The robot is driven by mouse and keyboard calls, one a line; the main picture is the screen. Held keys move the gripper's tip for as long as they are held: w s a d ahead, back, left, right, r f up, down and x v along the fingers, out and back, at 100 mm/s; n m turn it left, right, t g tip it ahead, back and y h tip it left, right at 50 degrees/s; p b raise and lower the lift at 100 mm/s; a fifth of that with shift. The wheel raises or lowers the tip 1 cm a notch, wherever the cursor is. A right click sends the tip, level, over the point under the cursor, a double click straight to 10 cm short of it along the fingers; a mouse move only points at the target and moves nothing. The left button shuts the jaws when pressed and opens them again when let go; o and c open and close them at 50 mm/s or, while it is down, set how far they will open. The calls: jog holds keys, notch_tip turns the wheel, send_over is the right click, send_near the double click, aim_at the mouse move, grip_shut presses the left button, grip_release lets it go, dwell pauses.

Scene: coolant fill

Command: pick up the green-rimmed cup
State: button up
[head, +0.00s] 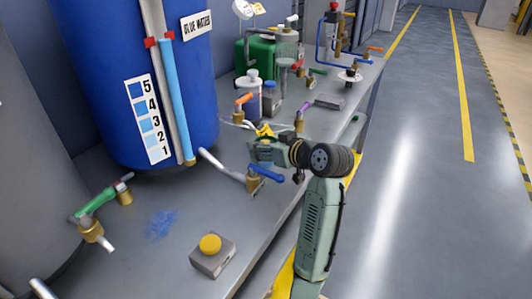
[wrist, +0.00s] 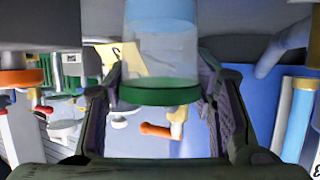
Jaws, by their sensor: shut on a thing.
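The green-rimmed cup (wrist: 160,55) is clear and pale blue in the wrist view. Its green rim (wrist: 158,93) shows at the lower end of the cup in that picture. The cup sits between the two dark fingers of my gripper (wrist: 160,75), which are shut on it from both sides. In the head view my gripper (head: 262,143) is over the bench, in front of the blue tank's right side. I cannot make out the cup in the head view, where my gripper and wrist cover that spot.
The grey bench (head: 215,215) holds a blue-handled tap (head: 265,173) just below my gripper and a yellow-button box (head: 211,252) nearer. A tall blue tank (head: 110,60) stands to the left. Bottles and orange-handled taps crowd behind. The aisle floor (head: 420,180) at right is clear.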

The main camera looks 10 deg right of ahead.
aim_at(266, 142)
jog(key=shift+c, duration=0.2)
notch_tip(266, 142, up, 10)
jog(key=shift+r+b, duration=0.1)
jog(key=shift+b, duration=0.75)
